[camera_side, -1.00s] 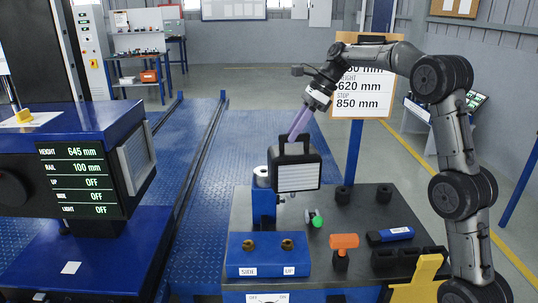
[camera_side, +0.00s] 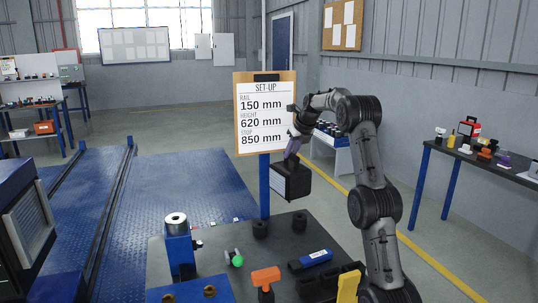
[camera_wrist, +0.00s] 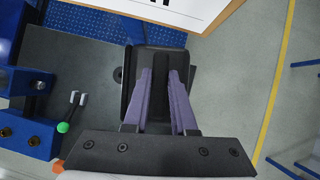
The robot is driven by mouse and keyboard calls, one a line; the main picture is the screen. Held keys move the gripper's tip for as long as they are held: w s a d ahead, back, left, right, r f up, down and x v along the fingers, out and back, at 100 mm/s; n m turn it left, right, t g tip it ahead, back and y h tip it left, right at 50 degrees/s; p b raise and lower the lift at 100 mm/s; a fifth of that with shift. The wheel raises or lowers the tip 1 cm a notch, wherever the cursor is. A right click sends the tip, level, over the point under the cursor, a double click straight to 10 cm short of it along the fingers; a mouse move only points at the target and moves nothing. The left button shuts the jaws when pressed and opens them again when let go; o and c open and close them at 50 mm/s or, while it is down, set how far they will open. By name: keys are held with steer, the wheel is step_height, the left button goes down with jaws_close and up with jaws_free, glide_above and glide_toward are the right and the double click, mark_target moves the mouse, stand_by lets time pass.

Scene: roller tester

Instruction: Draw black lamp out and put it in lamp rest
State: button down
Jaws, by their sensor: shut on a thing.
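The black lamp (camera_side: 292,182), a dark box with a handle on top, hangs from my gripper (camera_side: 291,153) above the back right part of the dark bench. My purple fingers are shut on its handle. In the wrist view the lamp (camera_wrist: 160,60) lies beneath and between the fingers of my gripper (camera_wrist: 162,75). The lamp is clear of the blue post (camera_side: 179,250) with the metal collar, which stands to its left. I cannot tell which piece is the lamp rest.
The bench (camera_side: 220,243) also carries an orange-headed tool (camera_side: 265,277), a blue box (camera_side: 311,259), a green-tipped piece (camera_side: 237,260) and a black slotted block (camera_side: 328,283). A set-up board (camera_side: 265,112) on a blue post stands behind the lamp. A side table (camera_side: 490,163) is at right.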

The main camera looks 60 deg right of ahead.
steer(key=s+d+m, duration=0.1)
steer(key=d, duration=0.1)
steer(key=s+d+m, duration=0.1)
steer(key=s+d, duration=0.1)
steer(key=shift+s+f+g+h, duration=0.1)
steer(key=shift+f+g+h, duration=0.05)
steer(key=shift+g+h, duration=0.2)
